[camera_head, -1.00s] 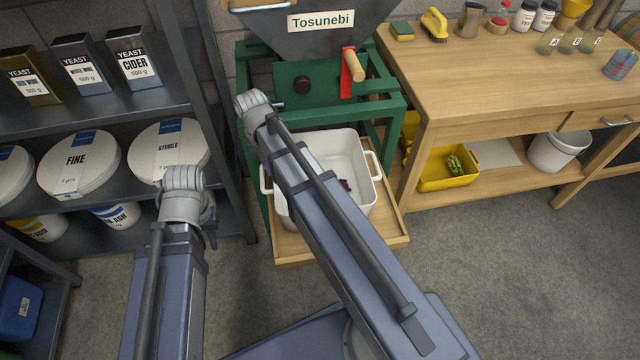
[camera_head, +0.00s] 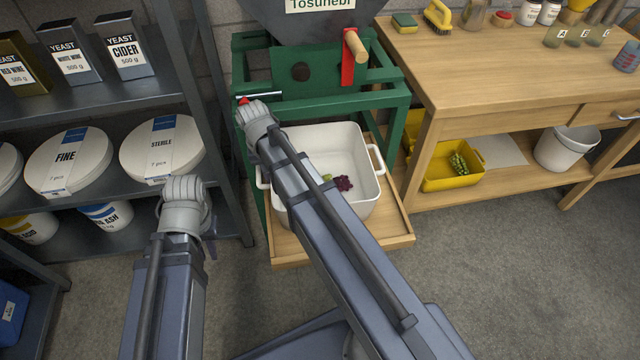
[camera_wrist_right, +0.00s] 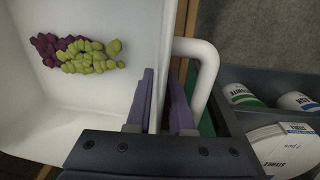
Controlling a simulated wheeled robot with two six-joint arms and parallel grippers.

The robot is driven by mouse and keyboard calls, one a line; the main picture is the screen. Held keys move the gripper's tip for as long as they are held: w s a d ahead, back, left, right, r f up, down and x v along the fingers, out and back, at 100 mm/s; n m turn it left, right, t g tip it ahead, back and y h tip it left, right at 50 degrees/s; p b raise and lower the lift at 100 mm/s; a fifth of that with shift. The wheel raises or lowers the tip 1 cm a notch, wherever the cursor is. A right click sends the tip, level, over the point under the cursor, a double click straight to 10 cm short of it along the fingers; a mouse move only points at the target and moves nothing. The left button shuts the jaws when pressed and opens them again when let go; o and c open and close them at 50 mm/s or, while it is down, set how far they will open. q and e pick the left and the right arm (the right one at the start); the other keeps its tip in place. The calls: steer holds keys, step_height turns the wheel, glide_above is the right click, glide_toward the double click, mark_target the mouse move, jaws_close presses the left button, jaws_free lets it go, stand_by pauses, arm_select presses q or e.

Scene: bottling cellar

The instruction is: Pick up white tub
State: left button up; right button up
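The white tub (camera_head: 369,205) stands on a wooden tray under the green frame, with grapes inside. Its wall and one handle (camera_wrist_right: 207,65) show close up in the right wrist view. My right gripper (camera_wrist_right: 160,75) is at the tub's handle side, one purple finger inside the tub and the other between wall and handle. Whether the fingers press on the wall is unclear. In the head view my right arm covers part of the tub and hides this gripper. My left gripper (camera_head: 211,235) hangs left of the tub, apart from it, mostly hidden by its wrist.
The green frame (camera_head: 400,100) surrounds the tub's back. A grey shelf (camera_head: 120,105) with yeast boxes and round tubs stands at the left. A wooden bench (camera_head: 500,75) stands at the right, with a yellow crate (camera_head: 437,180) and white bucket (camera_head: 560,155) below. Floor is clear in front.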

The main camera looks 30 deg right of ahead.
steer(key=shift+f, duration=0.5)
steer(key=shift+r, duration=0.1)
jaws_close()
steer(key=shift+d, duration=0.1)
stand_by(0.9)
